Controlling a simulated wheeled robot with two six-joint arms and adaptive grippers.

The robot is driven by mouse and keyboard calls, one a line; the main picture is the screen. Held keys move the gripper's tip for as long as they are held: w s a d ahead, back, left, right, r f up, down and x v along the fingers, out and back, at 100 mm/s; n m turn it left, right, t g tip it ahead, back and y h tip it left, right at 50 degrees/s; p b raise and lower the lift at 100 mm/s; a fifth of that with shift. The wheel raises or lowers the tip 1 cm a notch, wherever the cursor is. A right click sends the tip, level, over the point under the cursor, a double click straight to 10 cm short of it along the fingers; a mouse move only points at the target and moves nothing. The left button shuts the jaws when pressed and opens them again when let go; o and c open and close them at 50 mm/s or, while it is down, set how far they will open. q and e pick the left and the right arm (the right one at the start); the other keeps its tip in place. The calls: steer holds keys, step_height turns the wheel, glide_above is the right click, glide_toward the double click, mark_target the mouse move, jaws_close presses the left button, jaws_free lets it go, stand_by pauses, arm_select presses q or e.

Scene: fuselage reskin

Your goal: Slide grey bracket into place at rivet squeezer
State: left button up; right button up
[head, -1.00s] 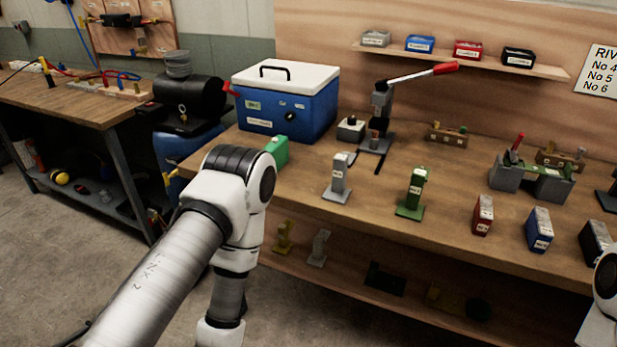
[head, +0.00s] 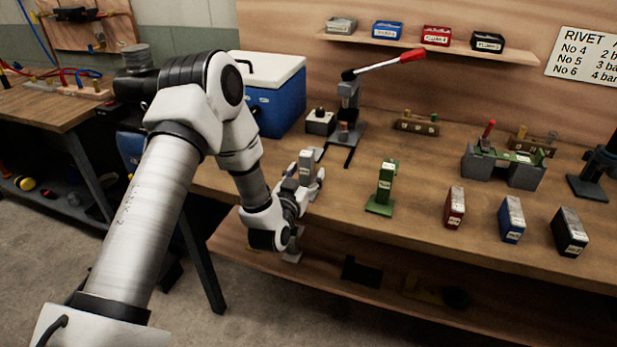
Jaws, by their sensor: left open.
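The grey bracket (head: 306,166) stands upright on the workbench near its front edge, left of a green bracket (head: 384,185). My left gripper (head: 301,187) is at the grey bracket, its fingers open close around or beside it. The fingers and wrist hide the bracket's lower part, and I cannot tell whether they touch it. The rivet squeezer (head: 349,100), with a long red-tipped lever, stands behind the bracket on the bench. Dark rails lie on the bench in front of the squeezer. My right gripper is out of view.
A small grey box (head: 320,122) sits left of the squeezer, and a blue cooler (head: 283,105) stands behind my left arm. Red (head: 454,207), blue (head: 511,219) and black (head: 569,232) boxes line the bench's front right. Bare bench lies between the brackets and the squeezer.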

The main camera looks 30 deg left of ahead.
arm_select(q)
steer(key=shift+w+a, duration=0.15)
steer(key=shift+w, duration=0.25)
jaws_close()
steer(key=shift+r, duration=0.1)
